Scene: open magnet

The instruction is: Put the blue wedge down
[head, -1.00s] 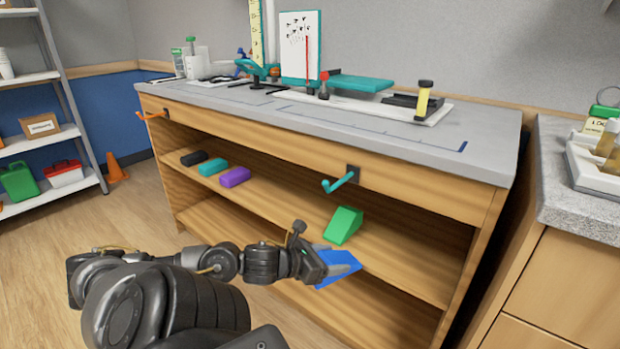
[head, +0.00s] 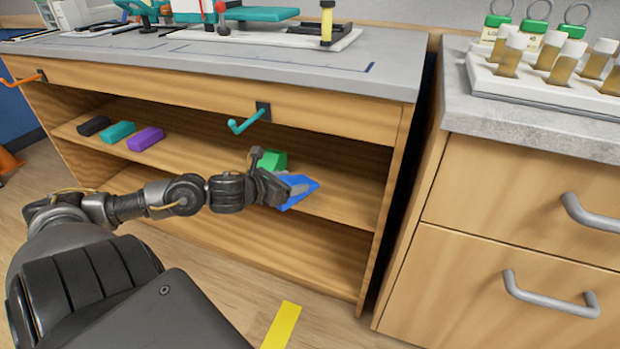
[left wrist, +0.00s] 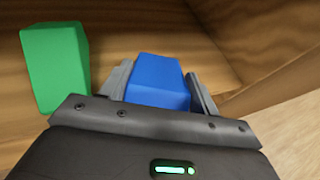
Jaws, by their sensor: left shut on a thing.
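The blue wedge (head: 299,190) is held between the fingers of my left gripper (head: 284,189), in front of the middle shelf (head: 340,198) of the wooden bench. In the left wrist view the blue wedge (left wrist: 158,80) sits between both fingers of the left gripper (left wrist: 160,88). A green wedge (head: 272,159) stands on the shelf just behind the gripper, partly hidden by it. In the left wrist view the green wedge (left wrist: 55,65) is left of the blue one, apart from it. I cannot tell whether the blue wedge touches the shelf. My right gripper is not in view.
Black (head: 94,126), teal (head: 118,132) and purple (head: 145,139) blocks lie on the shelf's left part. A teal hook (head: 245,123) sticks out above the shelf. The shelf right of the wedges is bare. A drawer cabinet (head: 500,220) stands at the right.

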